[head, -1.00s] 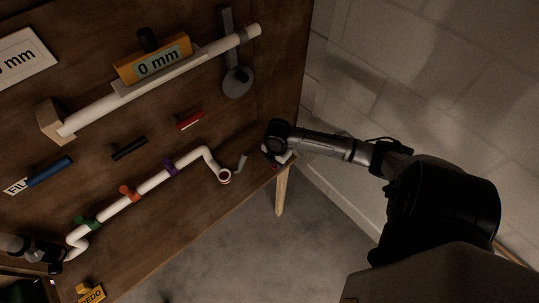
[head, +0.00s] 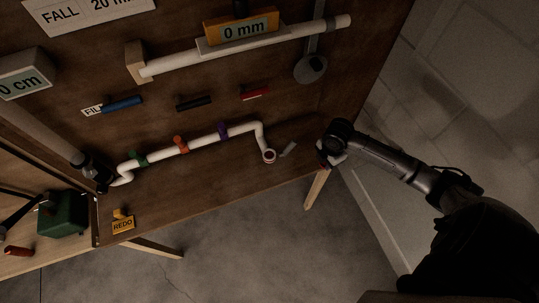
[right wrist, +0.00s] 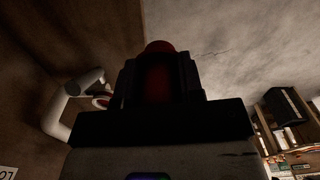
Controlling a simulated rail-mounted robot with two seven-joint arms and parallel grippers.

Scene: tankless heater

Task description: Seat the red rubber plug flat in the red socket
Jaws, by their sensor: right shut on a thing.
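The red rubber plug (right wrist: 160,47) shows as a dark red rounded end between my right gripper's fingers in the right wrist view. My right gripper (head: 326,158) is shut on it, near the board's lower right edge. The red socket (head: 269,157) is the red-rimmed open end of the white pipe, left of and apart from my right gripper. Its rim also shows in the right wrist view (right wrist: 102,99), left of the fingers. My left gripper (head: 103,184) is dark, by the pipe's left end; its fingers are unclear.
The white pipe (head: 200,142) carries green, orange and purple valves. A small grey piece (head: 288,149) lies between socket and right gripper. A red marker (head: 255,94), a white tube (head: 245,47) and a yellow REDO tag (head: 123,225) are around.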

